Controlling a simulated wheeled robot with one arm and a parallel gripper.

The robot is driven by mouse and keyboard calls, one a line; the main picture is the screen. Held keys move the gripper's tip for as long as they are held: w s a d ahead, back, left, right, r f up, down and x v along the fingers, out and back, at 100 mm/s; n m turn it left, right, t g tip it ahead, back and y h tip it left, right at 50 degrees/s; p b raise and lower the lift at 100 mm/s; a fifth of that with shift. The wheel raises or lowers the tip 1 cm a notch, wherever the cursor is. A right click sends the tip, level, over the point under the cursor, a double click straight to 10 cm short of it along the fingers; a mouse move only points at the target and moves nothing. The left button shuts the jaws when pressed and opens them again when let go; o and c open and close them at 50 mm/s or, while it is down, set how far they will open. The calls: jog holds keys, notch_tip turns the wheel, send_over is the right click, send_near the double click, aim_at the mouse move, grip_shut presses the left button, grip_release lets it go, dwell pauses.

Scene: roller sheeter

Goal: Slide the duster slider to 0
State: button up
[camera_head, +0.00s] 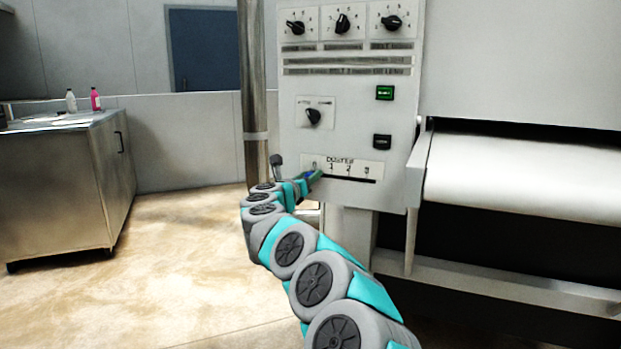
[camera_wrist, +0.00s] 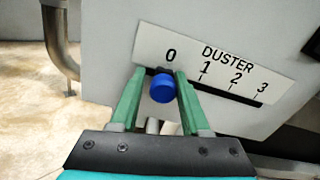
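The duster slider has a round blue knob (camera_wrist: 162,88). In the wrist view the knob sits at the left end of the dark slot, just below the printed 0. The slot runs right, under 1, 2 and 3, on the white DUSTER label plate (camera_wrist: 222,68). My gripper (camera_wrist: 160,78) has its two green fingers on either side of the knob, tips close to the panel. I cannot tell whether both fingers press on it. In the head view my gripper (camera_head: 312,179) is at the left end of the duster scale and mostly covers the knob.
The grey control panel (camera_head: 346,230) carries rotary knobs (camera_head: 342,24), a green button (camera_head: 384,93) and a black button (camera_head: 382,141) above the slider. A metal pipe (camera_head: 252,90) stands left of it.

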jog(key=o, duration=0.4)
jog(key=shift+a, duration=0.1)
jog(key=shift+f, duration=0.1)
jog(key=b+v, duration=0.2)
jog(key=v, duration=0.5)
jog(key=shift+s+a, duration=0.15)
jog(key=shift+s, duration=0.2)
